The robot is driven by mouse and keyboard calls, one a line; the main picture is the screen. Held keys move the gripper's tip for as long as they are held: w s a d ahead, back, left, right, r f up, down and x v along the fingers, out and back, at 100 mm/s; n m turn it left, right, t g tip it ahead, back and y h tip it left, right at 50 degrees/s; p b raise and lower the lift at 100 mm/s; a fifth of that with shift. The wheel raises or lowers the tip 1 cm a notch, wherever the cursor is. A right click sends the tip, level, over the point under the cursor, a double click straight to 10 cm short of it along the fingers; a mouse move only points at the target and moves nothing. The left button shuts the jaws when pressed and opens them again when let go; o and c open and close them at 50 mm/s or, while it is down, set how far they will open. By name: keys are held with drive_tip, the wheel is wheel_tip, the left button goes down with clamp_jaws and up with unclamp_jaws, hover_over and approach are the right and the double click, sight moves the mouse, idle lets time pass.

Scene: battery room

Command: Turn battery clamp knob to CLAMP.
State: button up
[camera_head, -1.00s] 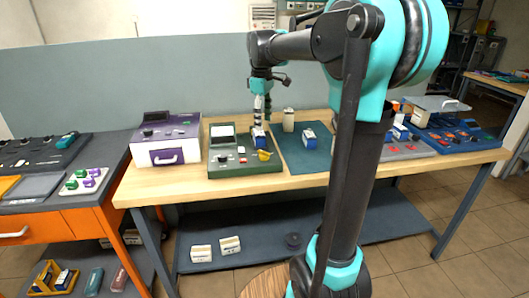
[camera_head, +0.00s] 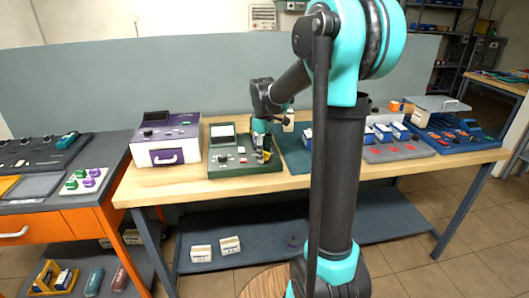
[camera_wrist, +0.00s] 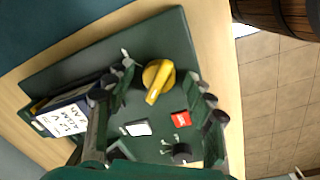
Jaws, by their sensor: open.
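The yellow clamp knob (camera_wrist: 158,78) is on the green tester panel (camera_wrist: 105,55) in the wrist view, its pointer bar aimed down and slightly left. My gripper (camera_wrist: 163,80) is open, one finger on each side of the knob, with visible gaps to it. I cannot tell how far above the panel the fingertips are. A blue battery with a white label (camera_wrist: 65,117) sits on the panel left of the left finger. In the head view my gripper (camera_head: 264,153) is low over the right part of the green tester (camera_head: 228,170) and largely hides the knob and battery.
A red button (camera_wrist: 181,118), a black knob (camera_wrist: 181,152) and a white label (camera_wrist: 138,129) are on the panel near my gripper. A purple unit (camera_head: 167,147) stands left of the tester. A teal mat (camera_head: 290,150) lies to its right, partly behind my arm.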

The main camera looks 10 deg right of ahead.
drive_tip(key=shift+c, duration=0.2)
drive_tip(key=c, duration=1.1)
drive_tip(key=shift+m, duration=0.3)
drive_tip(key=m, duration=0.3)
drive_tip(key=shift+a+m, duration=0.1)
drive_tip(key=shift+m, duration=0.3)
drive_tip(key=m, duration=0.4)
drive_tip(key=shift+a+m, duration=0.1)
drive_tip(key=shift+m, duration=0.2)
drive_tip(key=m, duration=0.4)
drive_tip(key=shift+g, duration=0.4)
drive_tip(key=shift+w+a+m, duration=0.1)
drive_tip(key=shift+m, duration=2.3)
